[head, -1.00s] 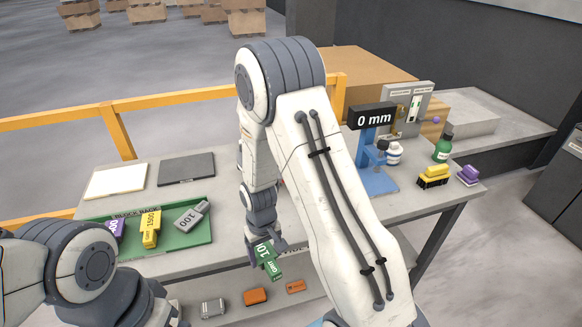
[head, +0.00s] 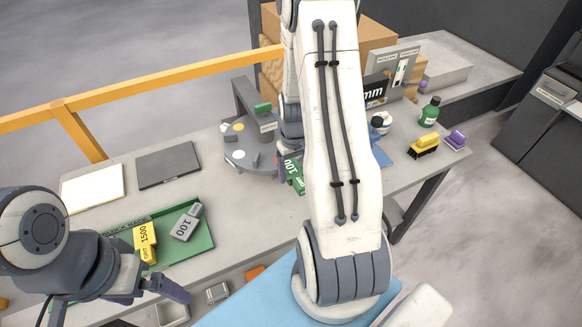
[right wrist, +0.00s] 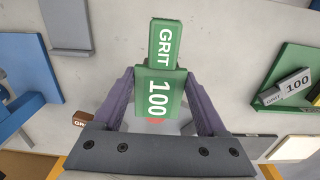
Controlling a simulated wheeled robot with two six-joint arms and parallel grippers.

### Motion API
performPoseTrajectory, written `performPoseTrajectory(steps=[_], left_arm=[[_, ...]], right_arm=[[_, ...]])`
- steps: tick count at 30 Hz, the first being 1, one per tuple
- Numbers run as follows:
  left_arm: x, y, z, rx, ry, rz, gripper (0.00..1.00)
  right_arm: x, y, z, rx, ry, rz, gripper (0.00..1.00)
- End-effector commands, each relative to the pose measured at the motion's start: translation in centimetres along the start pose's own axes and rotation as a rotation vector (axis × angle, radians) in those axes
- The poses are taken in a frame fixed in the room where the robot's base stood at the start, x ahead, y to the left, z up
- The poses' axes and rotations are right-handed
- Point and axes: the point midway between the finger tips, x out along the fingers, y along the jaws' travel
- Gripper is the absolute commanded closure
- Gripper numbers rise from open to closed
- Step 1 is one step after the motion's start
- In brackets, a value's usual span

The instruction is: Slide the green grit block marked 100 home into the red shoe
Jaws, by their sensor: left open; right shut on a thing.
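The green grit block marked 100 (head: 294,175) is held by my right gripper (head: 287,158) above the slab, left of my right arm. In the right wrist view, the block (right wrist: 160,62) sits between both fingers, with GRIT and 100 facing the camera. A small red patch shows at its lower end between the fingers; I cannot tell what it belongs to. I cannot make out the red shoe clearly in either view. My left gripper (head: 146,292) is open and empty at lower left, in front of the green block rack (head: 195,245).
The rack holds a yellow block (head: 145,242) and a grey block marked 100 (head: 186,222). A green bottle (head: 430,112) and yellow brush (head: 423,146) stand right. A display (head: 375,92) is partly hidden by my arm.

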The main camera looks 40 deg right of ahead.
Motion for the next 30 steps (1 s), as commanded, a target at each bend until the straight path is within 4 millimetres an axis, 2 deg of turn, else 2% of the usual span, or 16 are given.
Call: performPoseTrajectory(steps=[6,24,30], left_arm=[[-0.1,0.0,0.0,0.0,0.0,0.0,0.0],[3.9,-0.3,0.2,-0.002,0.0,0.0,0.0],[4.5,-0.3,0.2,-0.002,0.0,0.0,0.0]], right_arm=[[0.0,-0.1,0.2,-0.002,0.001,0.0,1.0],[5.3,-0.3,0.1,-0.005,0.0,0.0,1.0],[6.2,-0.3,0.1,-0.005,0.002,0.0,1.0]])
